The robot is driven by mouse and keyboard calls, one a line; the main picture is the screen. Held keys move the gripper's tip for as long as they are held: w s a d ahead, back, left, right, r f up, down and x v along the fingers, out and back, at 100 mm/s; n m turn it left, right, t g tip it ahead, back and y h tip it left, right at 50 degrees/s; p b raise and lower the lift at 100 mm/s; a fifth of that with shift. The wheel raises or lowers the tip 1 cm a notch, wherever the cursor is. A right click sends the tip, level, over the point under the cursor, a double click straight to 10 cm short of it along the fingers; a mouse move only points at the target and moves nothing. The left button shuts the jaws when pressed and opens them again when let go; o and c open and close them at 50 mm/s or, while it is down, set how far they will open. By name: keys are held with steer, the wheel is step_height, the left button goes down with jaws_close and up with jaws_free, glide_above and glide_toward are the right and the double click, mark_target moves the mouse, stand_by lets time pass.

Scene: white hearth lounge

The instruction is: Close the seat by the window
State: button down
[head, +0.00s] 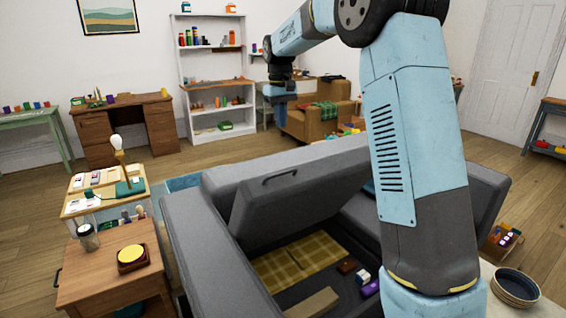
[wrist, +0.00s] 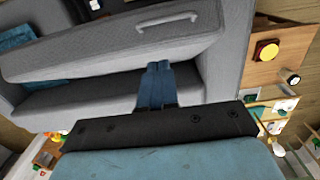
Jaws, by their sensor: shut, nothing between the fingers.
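A grey sofa (head: 190,235) has its seat lid (head: 300,195) raised and tilted, with a dark handle (head: 280,176) near its upper edge. Below the lid the storage space is open and holds a yellow plaid cloth (head: 300,258) and several small items. My gripper (head: 280,104) hangs in the air beyond the sofa, well apart from the lid, fingers pointing down. In the wrist view my gripper (wrist: 158,66) is shut and empty; the lid (wrist: 110,45) and its pale-looking handle (wrist: 166,20) lie beyond the fingertips. No window shows in either view.
A wooden cabinet (head: 115,270) with a yellow round object (head: 131,254) stands left of the sofa. A white shelf (head: 210,70) and a brown armchair (head: 300,122) are at the back. Floor at right is partly clear.

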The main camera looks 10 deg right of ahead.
steer(key=w+f, duration=0.2)
glide_toward(283, 179)
steer(key=w, duration=0.1)
steer(key=w+a, duration=0.1)
steer(key=shift+w+f, duration=0.15)
steer(key=shift+w, duration=0.15)
steer(key=shift+s+d+f, duration=0.2)
steer(key=shift+s+f, duration=0.3)
steer(key=shift+s+d+f, duration=0.25)
steer(key=shift+s+f, duration=0.3)
steer(key=shift+s+d+f, duration=0.15)
steer(key=shift+s+f, duration=0.2)
steer(key=shift+f, duration=0.05)
